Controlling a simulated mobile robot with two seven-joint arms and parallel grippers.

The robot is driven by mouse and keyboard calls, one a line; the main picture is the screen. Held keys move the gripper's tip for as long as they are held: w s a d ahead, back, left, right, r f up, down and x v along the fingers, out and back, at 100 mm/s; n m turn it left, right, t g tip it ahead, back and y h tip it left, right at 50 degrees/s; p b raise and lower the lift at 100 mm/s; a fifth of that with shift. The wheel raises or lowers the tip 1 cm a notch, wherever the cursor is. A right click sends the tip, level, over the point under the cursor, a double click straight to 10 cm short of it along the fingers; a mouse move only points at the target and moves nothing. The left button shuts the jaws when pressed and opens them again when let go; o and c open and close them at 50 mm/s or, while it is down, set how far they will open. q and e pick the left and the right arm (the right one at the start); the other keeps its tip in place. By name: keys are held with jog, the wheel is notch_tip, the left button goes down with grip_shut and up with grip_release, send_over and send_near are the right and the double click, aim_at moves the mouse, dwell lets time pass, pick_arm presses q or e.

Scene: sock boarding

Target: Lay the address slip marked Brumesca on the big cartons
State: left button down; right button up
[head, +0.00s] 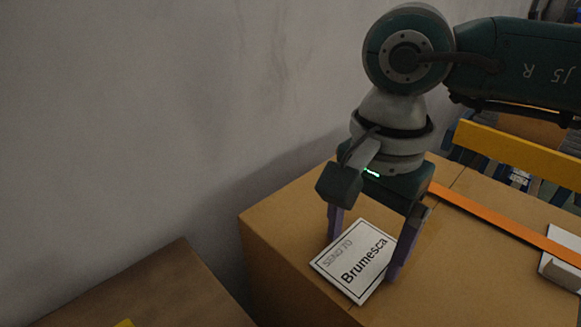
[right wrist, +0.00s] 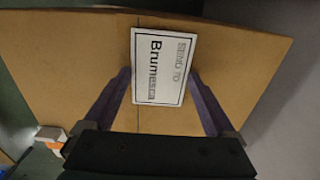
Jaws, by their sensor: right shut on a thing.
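The address slip (head: 352,262) is a white card with a black border, reading "SEND TO Brumesca". It lies flat at the top of a big brown carton (head: 290,225), near its left part; whether it touches the carton is hard to tell. My right gripper (head: 365,258) points down, with its two purple fingers at opposite edges of the slip, shut on it. In the right wrist view the slip (right wrist: 161,68) sits between the fingertips (right wrist: 160,75), above the carton top (right wrist: 75,55). My left gripper is not in view.
Another brown carton (head: 150,290) stands at the lower left, with a gap between the two. An orange strip (head: 500,224) runs across the big carton. A white item (head: 562,262) is at the right edge. A yellow bar (head: 520,152) stands behind. A grey wall (head: 150,110) rises at the left.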

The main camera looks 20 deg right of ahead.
aim_at(360, 255)
jog(key=shift+f, duration=0.15)
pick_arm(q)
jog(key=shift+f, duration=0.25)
pick_arm(e)
jog(key=o, duration=0.8)
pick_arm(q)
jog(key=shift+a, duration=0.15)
pick_arm(e)
jog(key=shift+o, duration=0.8)
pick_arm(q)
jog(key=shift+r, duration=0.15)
pick_arm(e)
jog(key=shift+r, duration=0.4)
notch_tip(360, 255, up, 12)
jog(key=shift+f, duration=0.15)
